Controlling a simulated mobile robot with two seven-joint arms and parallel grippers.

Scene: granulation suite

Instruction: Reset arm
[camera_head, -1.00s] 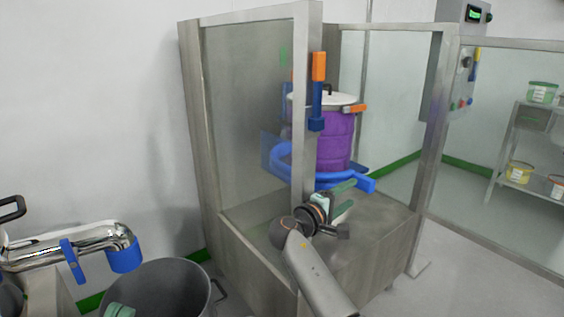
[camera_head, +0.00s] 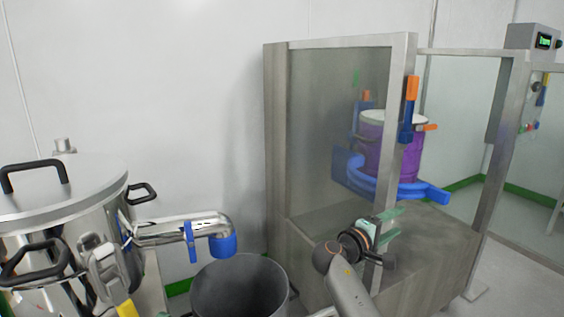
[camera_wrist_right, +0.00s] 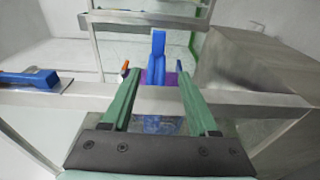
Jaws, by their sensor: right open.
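My right gripper (camera_head: 392,226) is open and empty, with its green fingers spread, in front of the steel cabinet (camera_head: 275,140). In the right wrist view its two fingers (camera_wrist_right: 160,90) stand apart, with a blue part (camera_wrist_right: 157,60) of the cabinet's fittings beyond them. A purple drum (camera_head: 407,160) with a pale lid stands inside the cabinet on or within a blue curved holder (camera_head: 418,190), apart from the fingers in the head view. My left gripper is not seen.
A large steel vessel (camera_head: 60,200) with black handles stands at the left, with a shiny pipe (camera_head: 165,232) ending in a blue collar (camera_head: 222,244). A grey open bin (camera_head: 238,290) stands below it. A control box (camera_head: 530,40) is at the upper right.

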